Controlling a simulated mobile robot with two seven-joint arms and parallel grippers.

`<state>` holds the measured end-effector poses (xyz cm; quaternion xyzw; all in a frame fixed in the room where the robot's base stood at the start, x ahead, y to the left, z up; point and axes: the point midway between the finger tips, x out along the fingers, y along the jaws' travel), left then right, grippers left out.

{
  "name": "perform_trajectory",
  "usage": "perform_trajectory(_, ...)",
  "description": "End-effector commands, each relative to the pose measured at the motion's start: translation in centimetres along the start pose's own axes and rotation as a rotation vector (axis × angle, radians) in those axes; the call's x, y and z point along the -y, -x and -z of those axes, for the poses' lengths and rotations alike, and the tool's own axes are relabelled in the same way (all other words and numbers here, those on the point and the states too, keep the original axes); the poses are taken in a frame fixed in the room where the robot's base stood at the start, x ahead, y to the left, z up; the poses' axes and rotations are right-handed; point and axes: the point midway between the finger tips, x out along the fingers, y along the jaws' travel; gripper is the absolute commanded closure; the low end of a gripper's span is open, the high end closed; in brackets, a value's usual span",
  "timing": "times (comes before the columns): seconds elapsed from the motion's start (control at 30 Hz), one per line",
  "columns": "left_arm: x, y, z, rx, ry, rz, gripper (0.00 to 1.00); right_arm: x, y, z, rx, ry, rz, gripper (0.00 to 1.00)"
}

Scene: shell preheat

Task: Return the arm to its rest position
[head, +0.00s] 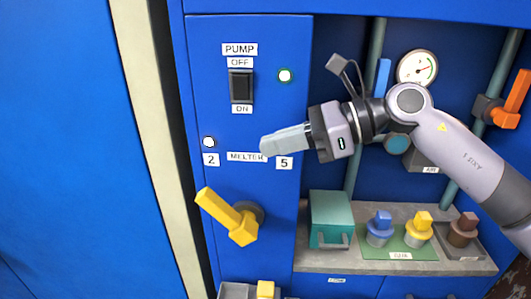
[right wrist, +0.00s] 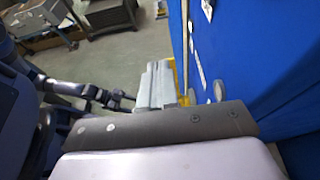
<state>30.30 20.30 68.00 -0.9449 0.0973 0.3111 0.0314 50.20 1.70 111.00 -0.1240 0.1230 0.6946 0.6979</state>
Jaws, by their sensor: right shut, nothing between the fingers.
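My right arm (head: 455,150) comes in from the right in the head view. Its gripper (head: 266,147) is shut and empty, pointing left in front of the blue panel (head: 215,110), and it covers part of the MELTER label. The closed fingers also show in the right wrist view (right wrist: 160,80), close beside the blue panel. I cannot tell whether they touch it. My left gripper is not in the head view.
A shelf (head: 350,262) holds a teal box (head: 330,218) and several colored plugs. An orange-handled valve (head: 510,98) is right.

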Motion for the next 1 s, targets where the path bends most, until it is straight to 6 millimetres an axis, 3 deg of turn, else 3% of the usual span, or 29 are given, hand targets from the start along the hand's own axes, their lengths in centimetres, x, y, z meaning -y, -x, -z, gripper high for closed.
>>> perform_trajectory(0.3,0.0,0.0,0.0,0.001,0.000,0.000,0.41,0.0,0.0,0.0,0.004,-0.005,-0.002,1.00)
perform_trajectory(0.47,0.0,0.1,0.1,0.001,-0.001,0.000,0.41,-0.7,-0.9,0.3,0.090,-0.096,-0.028,1.00)
perform_trajectory(0.77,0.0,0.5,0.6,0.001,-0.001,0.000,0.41,-2.0,-1.9,1.5,0.521,-0.613,-0.109,1.00)
perform_trajectory(1.0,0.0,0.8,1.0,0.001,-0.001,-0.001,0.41,-1.0,-0.3,5.3,0.867,-1.111,-0.127,1.00)
